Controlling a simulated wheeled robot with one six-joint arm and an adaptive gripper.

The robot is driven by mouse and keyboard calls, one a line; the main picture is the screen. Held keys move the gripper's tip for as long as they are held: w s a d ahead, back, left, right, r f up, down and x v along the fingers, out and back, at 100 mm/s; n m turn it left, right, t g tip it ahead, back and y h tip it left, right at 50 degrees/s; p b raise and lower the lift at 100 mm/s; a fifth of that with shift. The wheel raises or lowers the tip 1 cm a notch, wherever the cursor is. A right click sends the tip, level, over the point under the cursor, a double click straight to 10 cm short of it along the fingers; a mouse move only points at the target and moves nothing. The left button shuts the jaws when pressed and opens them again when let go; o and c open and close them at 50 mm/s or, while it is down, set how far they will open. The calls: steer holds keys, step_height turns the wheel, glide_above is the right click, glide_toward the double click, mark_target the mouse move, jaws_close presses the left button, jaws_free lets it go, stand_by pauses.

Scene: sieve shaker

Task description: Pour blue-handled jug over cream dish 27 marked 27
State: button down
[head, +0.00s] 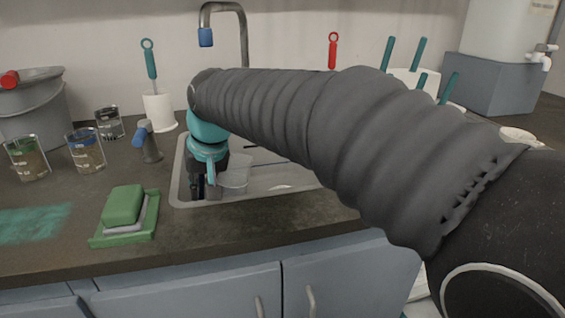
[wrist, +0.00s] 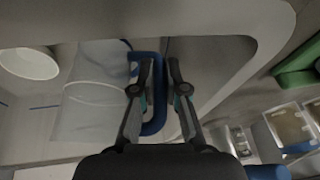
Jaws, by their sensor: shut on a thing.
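The blue-handled jug (wrist: 88,105) is clear, with its blue handle (wrist: 158,100) between my fingers in the wrist view. My gripper (wrist: 166,65) is shut on that handle. In the head view my gripper (head: 205,188) points down into the sink, with the clear jug (head: 234,178) just to its right. A round cream dish (wrist: 28,63) lies in the sink beyond the jug in the wrist view, apart from it. I cannot read a number on the dish. A pale sliver (head: 281,187) in the head view sink may be this dish. My arm hides part of the sink.
The sink rim (head: 182,187) surrounds my gripper, and a tap (head: 243,35) stands behind it. To the left are a green sponge (head: 122,205) on a tray, a grey spray-like tool (head: 149,148) and several glass beakers (head: 87,153). The front counter strip is clear.

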step_height(320, 180, up, 7)
steer(key=a+t+h+p, duration=0.1)
steer(key=p, duration=0.2)
steer(key=shift+s+h, duration=0.3)
steer(key=shift+h, duration=0.1)
